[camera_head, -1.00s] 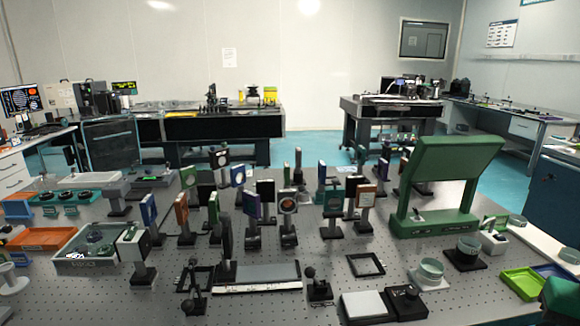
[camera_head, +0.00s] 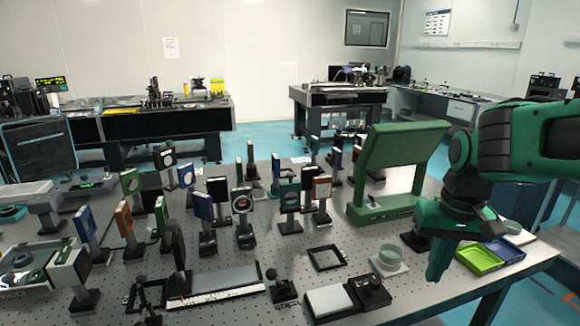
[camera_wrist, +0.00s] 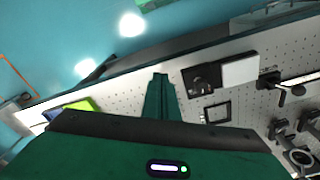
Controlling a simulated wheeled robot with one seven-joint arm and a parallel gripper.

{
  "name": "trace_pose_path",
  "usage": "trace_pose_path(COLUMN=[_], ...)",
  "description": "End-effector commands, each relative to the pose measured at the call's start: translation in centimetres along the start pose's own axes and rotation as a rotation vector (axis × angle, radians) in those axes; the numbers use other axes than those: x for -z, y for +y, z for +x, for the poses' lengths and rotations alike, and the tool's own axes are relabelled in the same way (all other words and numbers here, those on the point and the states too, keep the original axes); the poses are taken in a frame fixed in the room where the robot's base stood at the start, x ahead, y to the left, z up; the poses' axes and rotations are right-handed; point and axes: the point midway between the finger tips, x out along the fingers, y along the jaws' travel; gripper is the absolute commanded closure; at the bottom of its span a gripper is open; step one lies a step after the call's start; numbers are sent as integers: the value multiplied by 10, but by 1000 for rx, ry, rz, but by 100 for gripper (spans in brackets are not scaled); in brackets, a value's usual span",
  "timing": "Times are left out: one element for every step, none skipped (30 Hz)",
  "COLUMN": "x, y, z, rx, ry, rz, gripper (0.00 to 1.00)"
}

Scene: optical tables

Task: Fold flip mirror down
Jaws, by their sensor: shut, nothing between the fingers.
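Several upright square optic mounts stand on black bases on the perforated table. My gripper (camera_head: 438,262) is shut and empty at the right, over the table's front right part, apart from the mounts. In the wrist view its closed fingers (camera_wrist: 160,95) point at the table, with no mount between them.
A large green device with a tilted panel (camera_head: 402,160) stands behind my gripper. A flat black frame (camera_head: 326,258), a glass dish (camera_head: 389,260) and a black box with a knob (camera_head: 370,289) lie at the front. Green (camera_head: 480,259) and blue (camera_head: 505,250) trays sit at the right edge.

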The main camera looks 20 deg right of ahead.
Motion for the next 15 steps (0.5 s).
trace_pose_path(x=[32, 52, 80, 102, 122, 148, 166, 183, 202, 216, 227, 240, 248, 254, 262], y=[-18, -30, -49, -65, -82, -108, -128, -148, -174, -194, -214, -239, -256, -272, -291], z=[-12, -20, -31, -40, -48, -60, -68, -77, -87, -94, -101, -110, -115, -121, -127], rx=[2, 6, 13, 19, 25, 36, 45, 55, 68, 79, 89, 103, 112, 122, 134], ry=[38, 68, 109, 142, 174, 217, 250, 280, 319, 347, 373, 406, 427, 447, 470], rz=[-52, -84, -131, -168, -204, -253, -289, -323, -367, -399, -430, -466, -490, -513, -539], gripper=[100, 100, 100, 100, 100, 100, 100, 100, 100, 100, 100, 100, 100, 100, 100])
